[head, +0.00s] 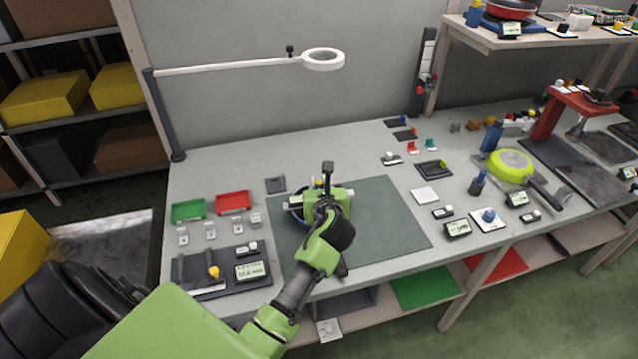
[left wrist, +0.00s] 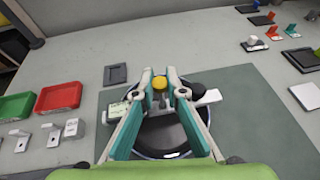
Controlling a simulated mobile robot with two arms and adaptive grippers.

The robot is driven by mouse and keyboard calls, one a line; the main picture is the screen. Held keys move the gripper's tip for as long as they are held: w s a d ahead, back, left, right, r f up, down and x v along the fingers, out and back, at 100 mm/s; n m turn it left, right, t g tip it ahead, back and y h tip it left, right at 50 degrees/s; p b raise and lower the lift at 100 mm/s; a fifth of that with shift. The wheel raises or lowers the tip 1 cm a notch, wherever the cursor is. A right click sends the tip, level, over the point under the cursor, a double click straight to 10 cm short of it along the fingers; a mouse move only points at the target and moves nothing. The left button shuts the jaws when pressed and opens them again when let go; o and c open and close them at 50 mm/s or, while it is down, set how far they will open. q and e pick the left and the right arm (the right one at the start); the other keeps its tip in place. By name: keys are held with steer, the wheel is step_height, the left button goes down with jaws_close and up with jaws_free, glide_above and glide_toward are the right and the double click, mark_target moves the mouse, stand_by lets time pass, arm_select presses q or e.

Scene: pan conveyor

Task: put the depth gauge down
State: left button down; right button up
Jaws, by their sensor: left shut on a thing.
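My left gripper (head: 322,190) is shut on the gauge and points down over the green mat. A dark round pan (left wrist: 160,135) lies on the mat below the gripper. I cannot tell whether the gauge touches the pan. In the head view the gripper and wrist hide most of the gauge and pan. My right gripper is not in view.
The green mat (head: 390,225) has bare room on its right. A small dark square tray (head: 275,185) lies behind its left corner. Green (head: 188,210) and red (head: 233,202) trays stand left. A lime pan (head: 510,165) and several small instruments stand right. A ring lamp (head: 322,60) reaches above.

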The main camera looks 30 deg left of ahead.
arm_select(q)
steer(key=shift+f, duration=0.1)
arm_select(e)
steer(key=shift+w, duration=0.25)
arm_select(q)
steer(key=c, duration=2.2)
jaws_free()
steer(key=shift+f, duration=0.15)
steer(key=shift+c, duration=0.2)
steer(key=shift+o, duration=1)
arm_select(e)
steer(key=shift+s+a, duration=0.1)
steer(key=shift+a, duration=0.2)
arm_select(q)
steer(key=v, duration=1.2)
steer(key=shift+b, duration=0.3)
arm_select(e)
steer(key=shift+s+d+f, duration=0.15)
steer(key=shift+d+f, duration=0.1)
